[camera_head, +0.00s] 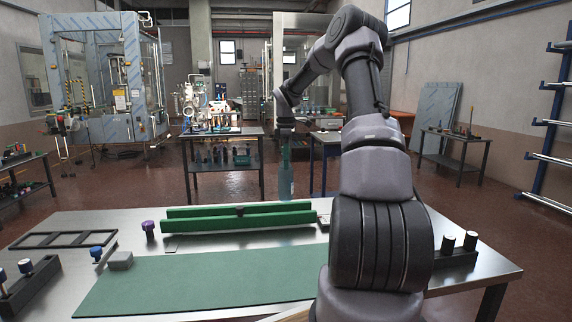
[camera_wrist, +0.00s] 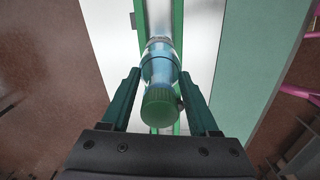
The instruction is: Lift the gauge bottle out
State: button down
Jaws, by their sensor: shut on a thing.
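The gauge bottle (camera_head: 286,180) is clear blue and stands upright at the far side of the workbench, with its lower end near the green guide rails (camera_head: 240,222). My gripper (camera_head: 285,142) is shut on its upper part from above. In the wrist view the bottle (camera_wrist: 160,68) has a green cap (camera_wrist: 160,107) and sits between the two dark green fingers of my gripper (camera_wrist: 160,76). Below it runs the channel between the green rails. I cannot tell whether its base touches the bench.
A green mat (camera_head: 195,281) covers the front of the steel bench. A dark knob (camera_head: 239,210) sits on the rails, and a purple-topped post (camera_head: 149,229) stands at their left. A black frame (camera_head: 65,240) lies at far left.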

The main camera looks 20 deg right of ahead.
jog(key=shift+r, duration=5.05)
